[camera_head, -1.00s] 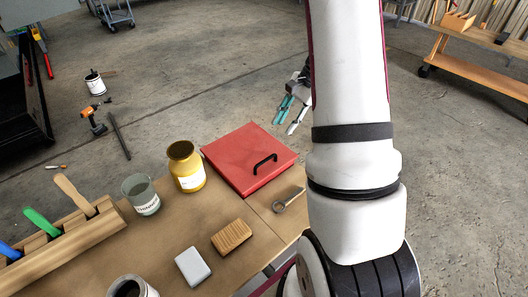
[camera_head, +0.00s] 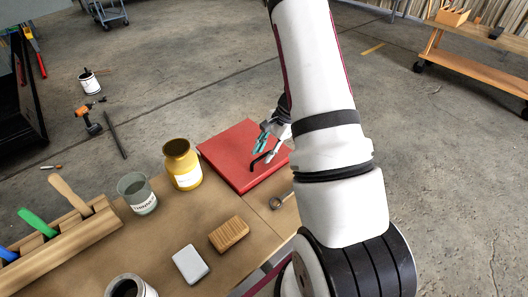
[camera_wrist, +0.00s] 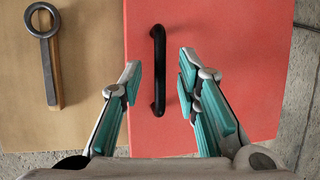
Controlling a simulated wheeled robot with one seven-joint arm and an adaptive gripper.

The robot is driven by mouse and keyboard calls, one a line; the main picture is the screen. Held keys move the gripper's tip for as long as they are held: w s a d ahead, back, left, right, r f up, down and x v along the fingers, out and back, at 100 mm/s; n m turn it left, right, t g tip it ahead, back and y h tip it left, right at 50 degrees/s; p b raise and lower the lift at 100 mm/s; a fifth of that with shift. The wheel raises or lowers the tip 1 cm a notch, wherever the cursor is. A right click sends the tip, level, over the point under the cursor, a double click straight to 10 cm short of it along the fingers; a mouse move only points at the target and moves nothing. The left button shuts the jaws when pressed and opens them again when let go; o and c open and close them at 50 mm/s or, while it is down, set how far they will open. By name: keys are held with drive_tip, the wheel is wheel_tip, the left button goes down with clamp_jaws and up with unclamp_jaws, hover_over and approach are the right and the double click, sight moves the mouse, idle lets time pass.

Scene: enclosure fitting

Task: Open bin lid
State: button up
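The red bin lid (camera_head: 238,160) lies flat and closed at the right end of the workbench. Its black handle (camera_wrist: 158,70) stands up from the lid and shows whole in the wrist view. My gripper (camera_wrist: 159,75) is open, with its teal-padded fingers on either side of the handle in that picture and apart from it. In the head view my gripper (camera_head: 263,148) is over the lid's right part and partly covers the handle. How high the fingertips are above the lid, I cannot tell.
A ring-ended tool (camera_head: 280,200) lies close to the lid. A yellow jar (camera_head: 183,165), a grey-green cup (camera_head: 137,194), a wooden block (camera_head: 229,235) and a white block (camera_head: 190,264) stand on the bench (camera_head: 175,230). Open floor lies beyond the bench.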

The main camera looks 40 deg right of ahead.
drive_tip(key=shift+f, duration=0.15)
drive_tip(key=shift+a, duration=0.1)
clamp_jaws()
